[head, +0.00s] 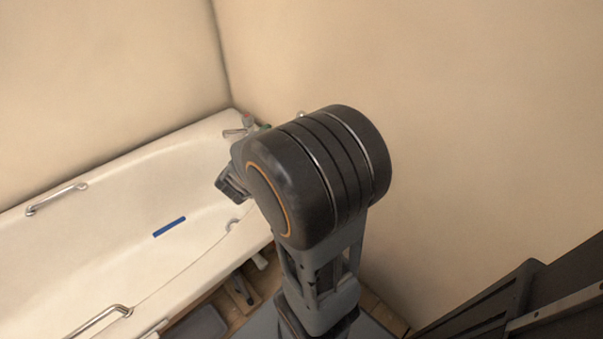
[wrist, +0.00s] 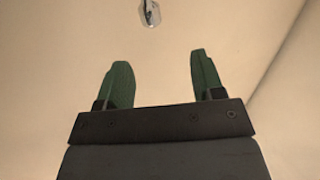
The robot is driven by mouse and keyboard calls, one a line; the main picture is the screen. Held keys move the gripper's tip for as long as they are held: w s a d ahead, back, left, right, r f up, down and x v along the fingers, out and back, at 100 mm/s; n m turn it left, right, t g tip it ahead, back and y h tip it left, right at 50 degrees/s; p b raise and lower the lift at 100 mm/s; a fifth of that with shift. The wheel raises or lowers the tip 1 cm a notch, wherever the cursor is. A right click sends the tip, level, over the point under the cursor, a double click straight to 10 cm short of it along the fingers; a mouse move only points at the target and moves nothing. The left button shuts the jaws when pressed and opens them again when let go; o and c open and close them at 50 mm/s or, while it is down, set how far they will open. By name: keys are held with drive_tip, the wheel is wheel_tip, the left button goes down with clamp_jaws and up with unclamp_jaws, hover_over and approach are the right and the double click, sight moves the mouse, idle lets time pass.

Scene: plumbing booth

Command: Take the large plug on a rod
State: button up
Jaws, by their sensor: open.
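I cannot make out the large plug on a rod for sure in either view. In the wrist view a small shiny metal piece (wrist: 150,12) with a rounded end shows at the top edge, ahead of my gripper (wrist: 156,78). Only part of it is in the picture, and I cannot tell what it is. My gripper is open, its two green fingers well apart with nothing between them. The metal piece is apart from the fingers. In the head view my arm hides most of the gripper.
A white bathtub (head: 115,200) with metal grab handles (head: 57,198) runs along the left. A blue strip (head: 169,227) lies in it. Metal fittings (head: 234,133) stand at its far end. A beige wall (head: 470,130) fills the right. Dark furniture (head: 490,310) stands at the lower right.

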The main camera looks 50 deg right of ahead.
sight(305, 113)
drive_tip(key=shift+g, duration=0.3)
drive_tip(key=b+x, duration=0.1)
drive_tip(key=x, duration=0.3)
drive_tip(key=b+x, duration=0.1)
drive_tip(key=x, duration=0.3)
drive_tip(key=b+x, duration=0.1)
drive_tip(key=x, duration=0.3)
drive_tip(key=shift+s+d+f, duration=0.35)
drive_tip(key=shift+w+d+r, duration=0.1)
drive_tip(key=shift+w+d, duration=0.1)
drive_tip(key=shift+d, duration=0.45)
clamp_jaws()
